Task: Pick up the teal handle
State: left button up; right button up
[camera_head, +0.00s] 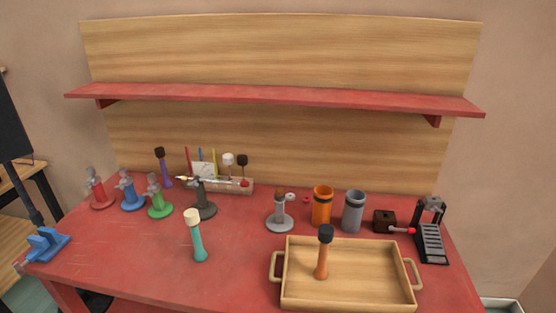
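The teal handle (198,242) stands upright on the red tabletop, left of the wooden tray and near the middle of the table. It is a slim teal shaft, wider at the foot, with a cream cylindrical head on top. Nothing touches it, and it is fully visible. Neither of my grippers shows in the head view.
A wooden tray (348,298) holds an orange handle (321,264) with a black head. Behind stand a dark stand (202,205), a grey stand (280,219), an orange cup (321,210) and a grey cup (353,214). A red shelf (270,98) overhangs the back.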

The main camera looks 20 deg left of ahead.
aim_at(200, 255)
jog(key=u, duration=1.35)
